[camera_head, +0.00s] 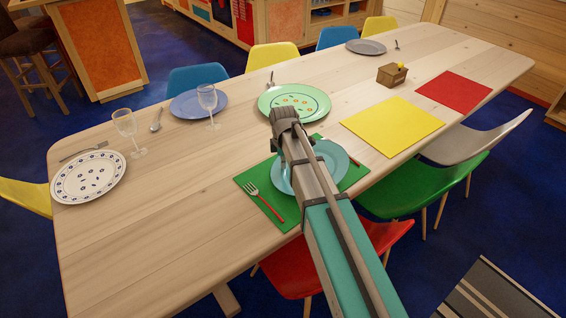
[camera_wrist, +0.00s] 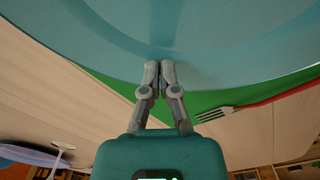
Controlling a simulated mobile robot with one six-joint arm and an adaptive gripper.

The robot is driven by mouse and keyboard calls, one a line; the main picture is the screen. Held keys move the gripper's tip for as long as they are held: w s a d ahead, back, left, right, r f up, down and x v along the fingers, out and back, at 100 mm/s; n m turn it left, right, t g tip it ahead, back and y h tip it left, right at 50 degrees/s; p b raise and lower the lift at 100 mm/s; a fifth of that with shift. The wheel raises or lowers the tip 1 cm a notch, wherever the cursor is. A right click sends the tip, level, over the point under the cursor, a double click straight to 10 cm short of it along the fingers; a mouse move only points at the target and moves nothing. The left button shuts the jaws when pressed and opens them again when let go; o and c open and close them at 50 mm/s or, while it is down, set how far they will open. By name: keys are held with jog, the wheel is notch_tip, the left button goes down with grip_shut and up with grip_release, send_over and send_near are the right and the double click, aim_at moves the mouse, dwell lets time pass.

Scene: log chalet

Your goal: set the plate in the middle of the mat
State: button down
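The teal plate (camera_head: 335,160) is over the green mat (camera_head: 246,184) at the table's near side. It sits toward the mat's back edge in the head view, which shows more green in front. My arm covers part of both. In the wrist view the plate (camera_wrist: 230,40) fills the top, with its rim curving above the mat (camera_wrist: 205,102). My gripper (camera_wrist: 160,65) has its fingers together in front of the plate's rim, with nothing visible between them. I cannot tell whether they touch the plate.
A fork (camera_head: 256,192) lies on the mat's left side. A green patterned plate (camera_head: 275,108) stands just behind. A wine glass (camera_head: 208,101) and blue plate (camera_head: 185,106) are to the left. A yellow mat (camera_head: 392,126) lies bare to the right. The table's front left is clear.

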jog(key=shift+f, duration=0.1)
jog(key=shift+a, duration=1.25)
jog(key=shift+r+p, duration=0.7)
jog(key=shift+p, duration=0.05)
jog(key=shift+r, duration=0.15)
jog(key=shift+r+p, duration=0.35)
jog(key=shift+p, duration=0.15)
jog(key=a, duration=1.2)
jog(key=shift+s+f, duration=0.15)
jog(key=shift+s, duration=0.05)
